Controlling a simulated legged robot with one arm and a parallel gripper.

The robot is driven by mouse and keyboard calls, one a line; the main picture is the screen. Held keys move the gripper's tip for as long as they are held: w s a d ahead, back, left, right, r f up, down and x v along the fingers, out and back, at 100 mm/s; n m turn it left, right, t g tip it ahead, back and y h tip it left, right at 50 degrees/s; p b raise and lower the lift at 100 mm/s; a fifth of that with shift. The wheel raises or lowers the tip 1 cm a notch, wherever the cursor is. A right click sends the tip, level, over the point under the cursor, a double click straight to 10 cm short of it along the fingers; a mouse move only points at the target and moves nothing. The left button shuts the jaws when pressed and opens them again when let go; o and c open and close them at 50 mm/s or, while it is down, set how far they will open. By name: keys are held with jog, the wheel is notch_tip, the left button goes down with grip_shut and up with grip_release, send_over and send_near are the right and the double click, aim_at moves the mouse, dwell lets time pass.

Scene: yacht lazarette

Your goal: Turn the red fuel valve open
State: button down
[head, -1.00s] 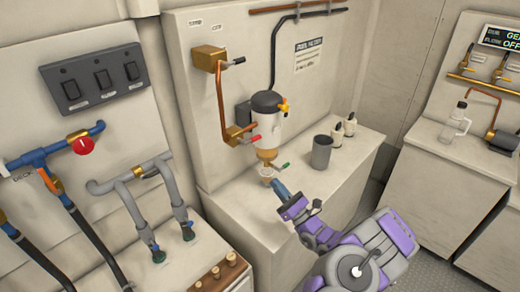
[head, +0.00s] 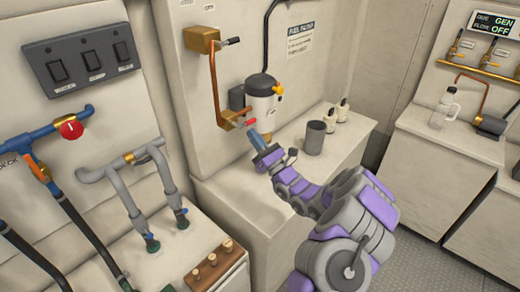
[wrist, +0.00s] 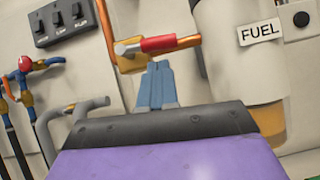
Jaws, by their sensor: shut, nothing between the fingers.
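The red fuel valve handle (head: 252,122) sits on a brass fitting (head: 232,118) at the foot of the copper pipe, left of the fuel filter (head: 262,97). In the wrist view the red handle (wrist: 158,44) lies nearly level, pointing right toward the filter, which has a FUEL label (wrist: 260,32). My gripper (head: 257,136) is just below the handle in the head view, partly covering the filter's base. In the wrist view its blue fingers (wrist: 157,70) are together and empty, their tips just under the handle. I cannot tell whether they touch it.
A grey cup (head: 315,138) and two small white bottles stand on the bench (head: 240,190) to the right. A second copper-pipe valve (head: 203,39) is above. A round red knob (head: 71,129) is on the blue pipe at left. The bench front is clear.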

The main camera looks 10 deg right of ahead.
jog(key=shift+w+d+r, duration=0.15)
jog(key=shift+d+r, duration=0.3)
jog(key=n+y, duration=0.1)
jog(key=r+n+g, duration=0.1)
jog(key=shift+w+r+n+y+p, duration=0.15)
jog(key=shift+r+n+y+p, duration=0.15)
jog(key=shift+y, duration=0.1)
